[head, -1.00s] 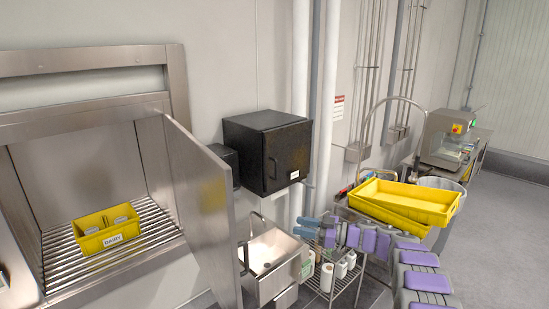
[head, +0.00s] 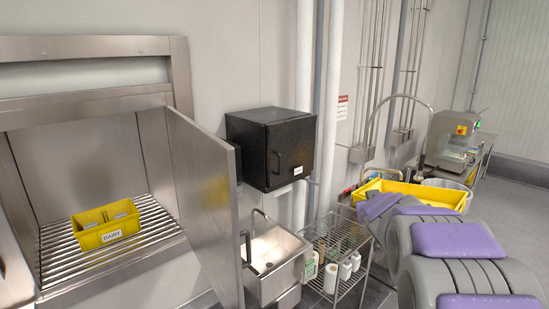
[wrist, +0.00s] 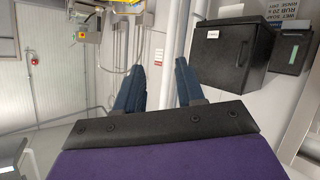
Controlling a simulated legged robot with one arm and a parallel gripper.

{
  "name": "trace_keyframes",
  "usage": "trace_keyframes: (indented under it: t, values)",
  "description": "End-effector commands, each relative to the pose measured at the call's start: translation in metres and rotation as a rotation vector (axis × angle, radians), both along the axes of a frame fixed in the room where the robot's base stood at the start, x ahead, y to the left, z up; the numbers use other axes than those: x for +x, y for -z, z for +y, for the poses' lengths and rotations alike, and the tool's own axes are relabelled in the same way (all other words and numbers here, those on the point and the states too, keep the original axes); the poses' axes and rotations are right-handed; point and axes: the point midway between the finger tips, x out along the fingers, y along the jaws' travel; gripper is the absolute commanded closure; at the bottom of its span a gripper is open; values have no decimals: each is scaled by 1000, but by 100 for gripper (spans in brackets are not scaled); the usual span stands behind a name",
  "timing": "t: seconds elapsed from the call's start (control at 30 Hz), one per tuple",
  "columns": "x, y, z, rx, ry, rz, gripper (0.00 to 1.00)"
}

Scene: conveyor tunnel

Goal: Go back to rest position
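My gripper (wrist: 159,80) shows in the wrist view with its two blue fingers spread apart and nothing between them. A yellow crate labelled DAIRY (head: 106,227) holds a few pale items. It sits on the roller conveyor (head: 155,246) inside the steel tunnel at the left, well away from my arm.
The steel door (head: 203,195) stands open beside the tunnel. A black wall box (head: 262,150) hangs above a steel sink (head: 272,257). A wire rack (head: 345,238) with bottles and a yellow tray (head: 440,192) are close to my arm. Floor is clear at the far right.

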Motion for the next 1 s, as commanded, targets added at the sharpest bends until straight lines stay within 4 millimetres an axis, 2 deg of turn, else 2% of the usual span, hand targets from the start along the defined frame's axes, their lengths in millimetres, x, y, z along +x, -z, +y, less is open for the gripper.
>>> trace_keyframes:
  t: [0.03, 0.17, 0.33, 0.5, 0.7, 0.8, 0.9, 1.0]
  values:
    - [-24, 10, 0, 7, 40, 52, 62]
    - [-91, 43, -1, 35, 135, 219, 62]
    - [-192, 91, 15, 88, 212, 468, 62]
    - [-296, 137, 45, 152, 226, 727, 62]
    - [-415, 179, 89, 228, 181, 1016, 62]
    - [-462, 190, 107, 258, 144, 1131, 62]
    - [-496, 198, 120, 279, 116, 1215, 62]
    - [-513, 201, 127, 292, 98, 1258, 62]
